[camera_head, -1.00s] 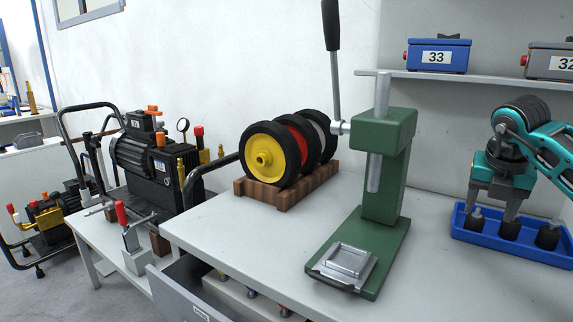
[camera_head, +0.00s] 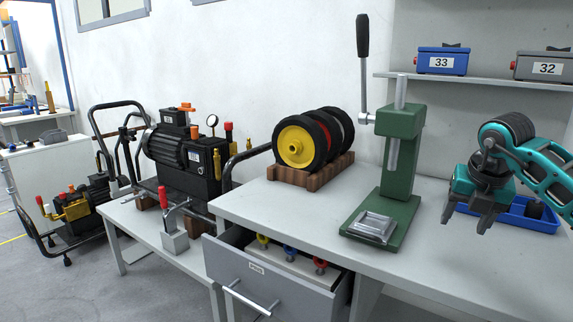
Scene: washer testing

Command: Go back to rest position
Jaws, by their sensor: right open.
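My right gripper (camera_head: 470,219) is at the right side, pointing down above the table, with its two dark fingers apart and nothing between them. It is in front of the left part of a blue tray (camera_head: 519,220) and hides that part. My left gripper is not in view.
A green press (camera_head: 398,160) with a raised lever stands on the grey table (camera_head: 300,220), left of my right gripper. Wheels (camera_head: 296,146) sit in a wooden rack. A drawer (camera_head: 262,282) is open at the front. Boxes 33 (camera_head: 440,61) and 32 (camera_head: 540,68) are on the shelf.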

